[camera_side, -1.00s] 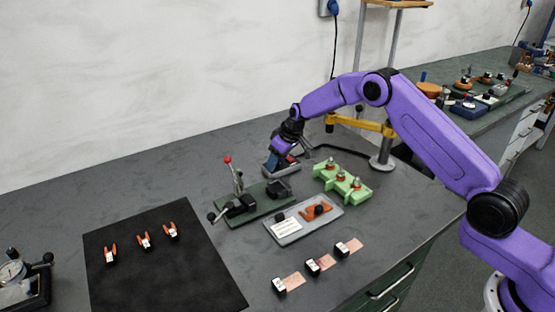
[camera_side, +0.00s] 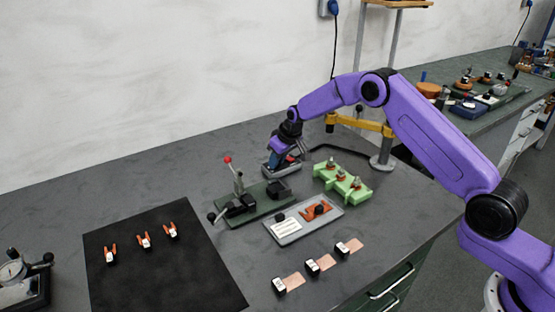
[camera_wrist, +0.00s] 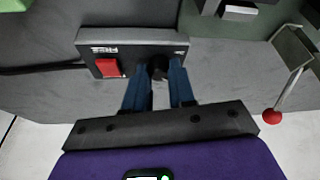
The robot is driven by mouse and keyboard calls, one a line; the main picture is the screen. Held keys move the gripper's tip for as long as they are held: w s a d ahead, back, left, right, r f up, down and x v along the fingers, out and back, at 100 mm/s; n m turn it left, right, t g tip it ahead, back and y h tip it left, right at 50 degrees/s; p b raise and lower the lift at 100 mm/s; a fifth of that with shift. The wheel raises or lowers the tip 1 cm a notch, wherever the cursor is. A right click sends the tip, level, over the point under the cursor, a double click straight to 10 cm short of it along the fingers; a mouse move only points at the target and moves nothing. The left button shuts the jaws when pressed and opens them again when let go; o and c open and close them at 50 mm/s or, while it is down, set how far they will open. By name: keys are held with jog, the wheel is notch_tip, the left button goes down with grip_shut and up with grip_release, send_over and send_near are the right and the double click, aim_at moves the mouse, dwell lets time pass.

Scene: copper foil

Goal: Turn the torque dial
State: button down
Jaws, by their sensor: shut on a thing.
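The torque dial (camera_wrist: 158,63) is a small black knob on the face of a grey control box (camera_wrist: 120,41), seen in the wrist view. My gripper (camera_wrist: 160,76) has its two blue fingers on either side of the knob and is shut on it. A red rocker switch (camera_wrist: 108,68) sits on the same face, left of the knob, with white lettering above it. In the side view my gripper (camera_side: 279,164) reaches down at the control box (camera_side: 291,166), which it partly covers; the dial is hidden there.
A green-based lever press (camera_side: 270,203) with a red ball handle stands left of the box. A light green fixture (camera_side: 345,184) and a grey tray (camera_side: 290,228) with an orange part lie nearer. A black mat (camera_side: 160,265) holds several orange-tipped parts. Copper pieces (camera_side: 320,263) lie in front.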

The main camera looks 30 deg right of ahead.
jog(key=m, duration=0.1)
jog(key=m+h, duration=0.1)
jog(key=m, duration=0.1)
jog(key=m+h, duration=0.1)
jog(key=m, duration=0.1)
jog(key=shift+a, duration=0.25)
jog(key=m+h, duration=0.1)
jog(key=m, duration=0.4)
jog(key=shift+g+h, duration=0.4)
jog(key=c, duration=0.9)
grip_release()
jog(key=shift+c, duration=0.2)
jog(key=v, duration=1.7)
jog(key=shift+a+r, duration=0.2)
